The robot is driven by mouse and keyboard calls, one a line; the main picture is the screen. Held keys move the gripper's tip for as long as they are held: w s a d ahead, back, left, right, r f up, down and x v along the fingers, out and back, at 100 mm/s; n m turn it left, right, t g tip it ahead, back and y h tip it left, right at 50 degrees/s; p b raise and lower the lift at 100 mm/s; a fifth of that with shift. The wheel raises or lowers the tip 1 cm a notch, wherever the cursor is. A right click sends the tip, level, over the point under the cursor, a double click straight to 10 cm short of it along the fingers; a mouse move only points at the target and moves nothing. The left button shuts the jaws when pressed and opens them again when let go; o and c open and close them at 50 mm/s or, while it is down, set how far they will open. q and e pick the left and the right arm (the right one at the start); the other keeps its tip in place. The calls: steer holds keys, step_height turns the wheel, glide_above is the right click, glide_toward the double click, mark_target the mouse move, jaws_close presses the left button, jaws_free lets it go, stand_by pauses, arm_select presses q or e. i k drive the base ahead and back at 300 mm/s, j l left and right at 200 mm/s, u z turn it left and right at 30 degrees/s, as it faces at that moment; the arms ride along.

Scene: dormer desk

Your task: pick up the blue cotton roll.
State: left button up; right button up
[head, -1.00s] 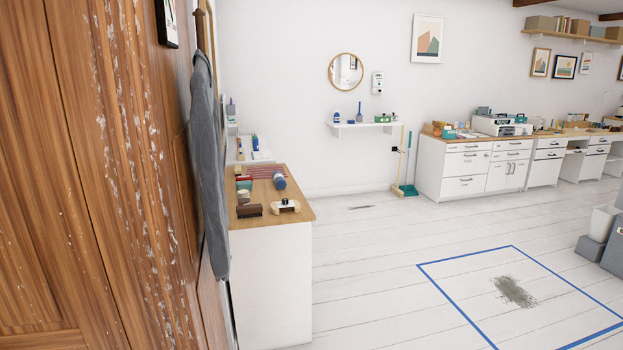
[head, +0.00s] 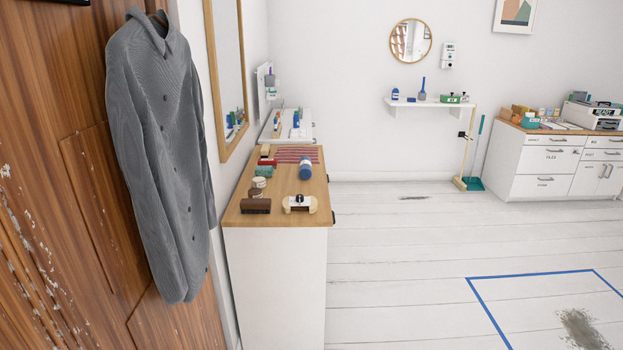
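A blue roll with a pale end (head: 305,168), which looks like the blue cotton roll, lies on the wooden top of a white cabinet (head: 286,207) left of the middle in the head view. It is near the right edge of the top, close to a red striped mat (head: 297,154). Neither of my grippers is in view.
A dark brown brush (head: 256,206), a cream tool (head: 300,204), small round containers and a teal item (head: 264,171) share the cabinet top. A grey coat (head: 160,160) hangs at left. White floor (head: 400,260) right of the cabinet is clear.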

mark_target(305, 164)
steer(key=i, duration=0.8)
steer(key=i+l+u, duration=0.1)
steer(key=u, duration=0.3)
steer(key=i+l+u, duration=0.15)
steer(key=u, duration=0.2)
steer(key=i+l+u, duration=0.1)
steer(key=l+u, duration=0.15)
steer(key=u, duration=0.15)
